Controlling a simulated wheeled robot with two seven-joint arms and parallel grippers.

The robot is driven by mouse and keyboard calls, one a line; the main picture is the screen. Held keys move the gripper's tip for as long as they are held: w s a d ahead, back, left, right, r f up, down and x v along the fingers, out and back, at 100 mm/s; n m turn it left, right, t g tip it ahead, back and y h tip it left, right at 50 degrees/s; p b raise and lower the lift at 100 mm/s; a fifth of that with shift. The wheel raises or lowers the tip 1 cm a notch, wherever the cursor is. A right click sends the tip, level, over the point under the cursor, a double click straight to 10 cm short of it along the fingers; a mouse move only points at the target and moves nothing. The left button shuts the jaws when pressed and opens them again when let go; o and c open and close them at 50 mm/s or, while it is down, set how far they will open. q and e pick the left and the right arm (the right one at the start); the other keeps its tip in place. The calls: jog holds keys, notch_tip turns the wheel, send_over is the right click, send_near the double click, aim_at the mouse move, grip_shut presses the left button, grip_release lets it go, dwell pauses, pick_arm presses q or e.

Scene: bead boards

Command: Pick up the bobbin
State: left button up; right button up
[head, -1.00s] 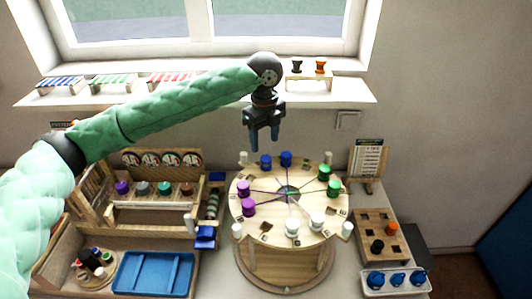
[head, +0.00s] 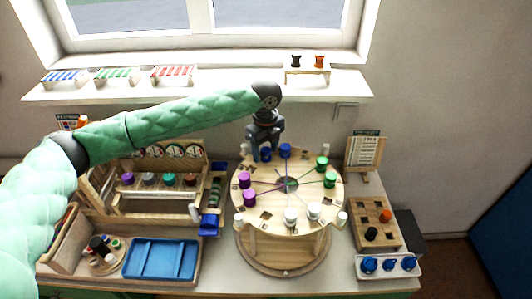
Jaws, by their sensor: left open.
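My left gripper (head: 266,152) points down at the back of the round wooden board (head: 270,191), fingers open. A blue bobbin (head: 265,155) stands at or between the fingertips and is partly covered by them. I cannot tell whether they touch it. A second blue bobbin (head: 285,150) stands just to the right. The board also carries green bobbins (head: 330,180), purple bobbins (head: 244,180) and white bobbins (head: 290,216) around its rim. Dark lines run across it from its centre. My right gripper is not in view.
A rack with several bobbins (head: 128,179) and a blue tray (head: 160,259) are at left. A windowsill shelf (head: 225,88) runs behind.

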pick_arm(q)
jog(key=shift+f, duration=0.1)
jog(key=c, duration=1.1)
